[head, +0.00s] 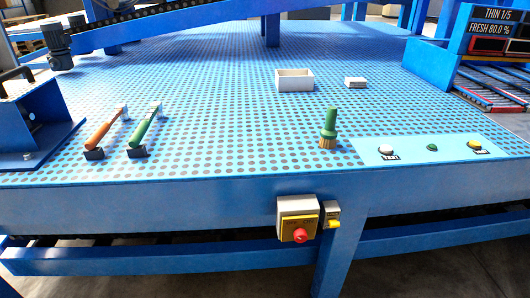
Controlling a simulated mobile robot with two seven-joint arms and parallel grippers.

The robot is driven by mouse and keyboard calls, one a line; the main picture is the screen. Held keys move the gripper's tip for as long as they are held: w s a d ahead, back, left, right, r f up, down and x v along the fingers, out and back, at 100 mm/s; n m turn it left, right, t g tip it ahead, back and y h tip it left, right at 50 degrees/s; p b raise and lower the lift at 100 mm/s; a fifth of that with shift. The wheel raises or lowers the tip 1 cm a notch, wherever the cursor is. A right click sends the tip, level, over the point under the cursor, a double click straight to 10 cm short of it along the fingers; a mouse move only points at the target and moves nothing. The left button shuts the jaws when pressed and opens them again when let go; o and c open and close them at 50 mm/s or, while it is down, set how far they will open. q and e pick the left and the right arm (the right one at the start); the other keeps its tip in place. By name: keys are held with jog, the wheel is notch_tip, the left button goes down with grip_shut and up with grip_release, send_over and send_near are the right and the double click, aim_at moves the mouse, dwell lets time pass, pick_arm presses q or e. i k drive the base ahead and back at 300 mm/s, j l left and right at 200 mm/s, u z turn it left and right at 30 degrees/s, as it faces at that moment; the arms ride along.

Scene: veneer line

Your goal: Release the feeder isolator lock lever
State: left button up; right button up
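A grey box with a yellow face and a red knob (300,235) is fixed to the front blue beam, below the table edge. A small unit with a yellow lever-like tab (333,223) sits just to its right. Two tools or levers, one with an orange handle (101,132) and one with a green handle (145,127), lie tilted on dark supports at the left of the table. I cannot tell from the picture which part is the feeder isolator lock lever. Neither of my grippers is in view.
The blue dotted table (230,100) is mostly clear. It holds a white open box (294,80), a small white block (355,82), a green-handled brush (328,128) and a button panel (408,148). A blue bracket (35,125) stands at left; a display rack (492,45) stands at right.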

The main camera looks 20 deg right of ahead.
aim_at(333, 223)
jog(key=z, duration=1.2)
